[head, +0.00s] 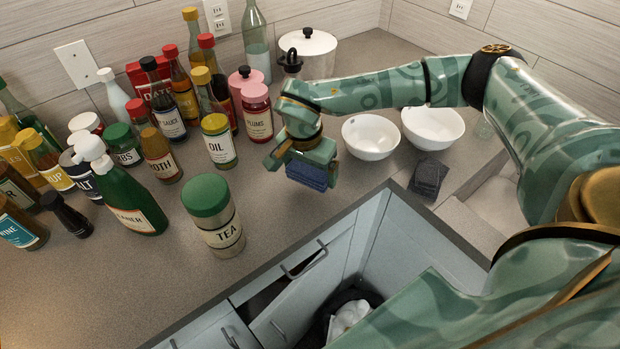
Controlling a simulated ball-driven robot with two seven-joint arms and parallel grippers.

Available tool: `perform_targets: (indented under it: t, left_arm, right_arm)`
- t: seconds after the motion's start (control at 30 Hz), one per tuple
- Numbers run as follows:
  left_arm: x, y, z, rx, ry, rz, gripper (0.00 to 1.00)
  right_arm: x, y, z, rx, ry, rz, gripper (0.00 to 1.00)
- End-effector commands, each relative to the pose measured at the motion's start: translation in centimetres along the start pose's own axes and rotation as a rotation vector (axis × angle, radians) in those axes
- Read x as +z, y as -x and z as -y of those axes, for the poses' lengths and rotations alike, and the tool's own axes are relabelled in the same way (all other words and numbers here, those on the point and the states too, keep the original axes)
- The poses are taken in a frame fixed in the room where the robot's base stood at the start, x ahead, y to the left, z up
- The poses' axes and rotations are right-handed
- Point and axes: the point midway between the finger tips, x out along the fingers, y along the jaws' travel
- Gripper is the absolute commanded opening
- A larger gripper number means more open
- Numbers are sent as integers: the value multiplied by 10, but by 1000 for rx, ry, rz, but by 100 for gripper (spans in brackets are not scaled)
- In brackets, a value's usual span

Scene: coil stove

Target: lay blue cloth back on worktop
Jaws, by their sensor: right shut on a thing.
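A blue cloth (308,174) is in the jaws of my right gripper (306,162). The gripper is shut on it and points down over the worktop (285,221), behind its front edge. The cloth looks folded into a small block, and the gripper hides its upper part. I cannot tell whether the cloth touches the worktop. My left gripper is not in view.
A tea canister (213,215) stands left of the cloth. Several bottles and jars crowd the left and back. Two white bowls (370,138) (433,127) and a dark grey cloth (428,178) are to the right.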

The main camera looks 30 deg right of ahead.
Motion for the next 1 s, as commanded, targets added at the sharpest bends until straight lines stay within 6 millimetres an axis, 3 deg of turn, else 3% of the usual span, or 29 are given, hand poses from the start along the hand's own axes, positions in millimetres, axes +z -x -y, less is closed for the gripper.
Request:
perform_targets:
  t: [0.13, 0.3, 0.67, 0.7, 0.73, 1.0]
  left_arm:
    - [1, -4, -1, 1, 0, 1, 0]
    - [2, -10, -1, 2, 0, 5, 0]
    - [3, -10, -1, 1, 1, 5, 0]
    - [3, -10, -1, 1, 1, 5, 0]
    - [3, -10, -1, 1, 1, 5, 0]
    - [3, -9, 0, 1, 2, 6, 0]
  right_arm:
    - [-7, -14, 2, 2, -1, 0, 69]
    - [-2, -41, 2, 2, 2, 0, 69]
    - [-1, -44, 2, 0, 1, 0, 69]
    - [-1, -44, 2, 0, 1, 0, 96]
    - [-1, -44, 2, -1, 1, 0, 100]
    - [-2, -40, 2, -1, 1, 0, 100]
